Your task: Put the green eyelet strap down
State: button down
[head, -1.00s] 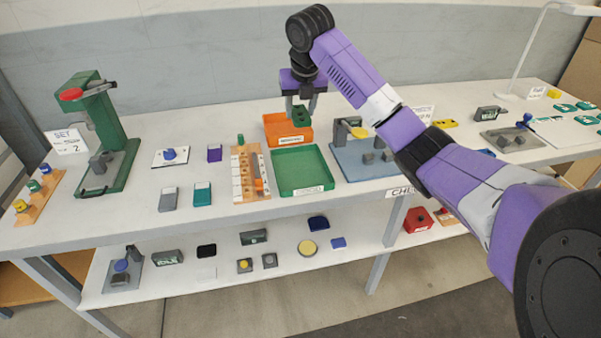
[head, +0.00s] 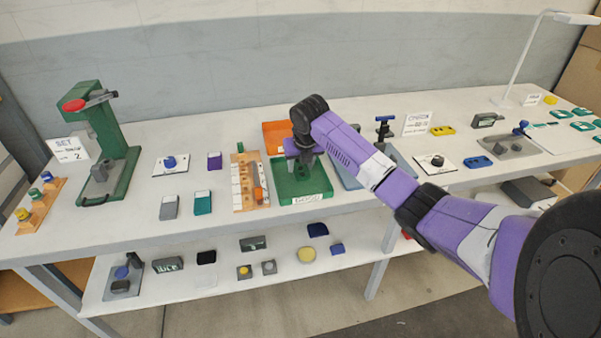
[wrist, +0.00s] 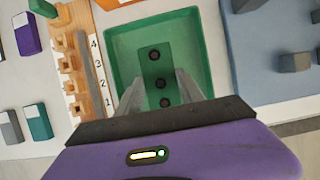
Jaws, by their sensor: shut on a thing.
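The green eyelet strap (wrist: 155,67) shows in the wrist view as a flat green piece with three dark eyelets in a row. My gripper (wrist: 160,95) is shut on it, with one finger on each side. The strap is over the green tray (wrist: 120,42); whether it touches the tray floor I cannot tell. In the head view my gripper (head: 304,168) is over the green tray (head: 285,193), and my wrist hides part of the tray's back.
The orange tray (head: 275,132) stands behind the green one. A wooden numbered rack (head: 238,190) is close on the left. A blue-grey fixture plate (wrist: 255,75) is close on the right. A green press (head: 115,150) stands far left.

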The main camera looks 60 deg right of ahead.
aim_at(301, 170)
jog(key=shift+f, duration=1.7)
jog(key=c, duration=0.7)
grip_release()
jog(key=shift+f, duration=0.1)
jog(key=shift+c, duration=0.2)
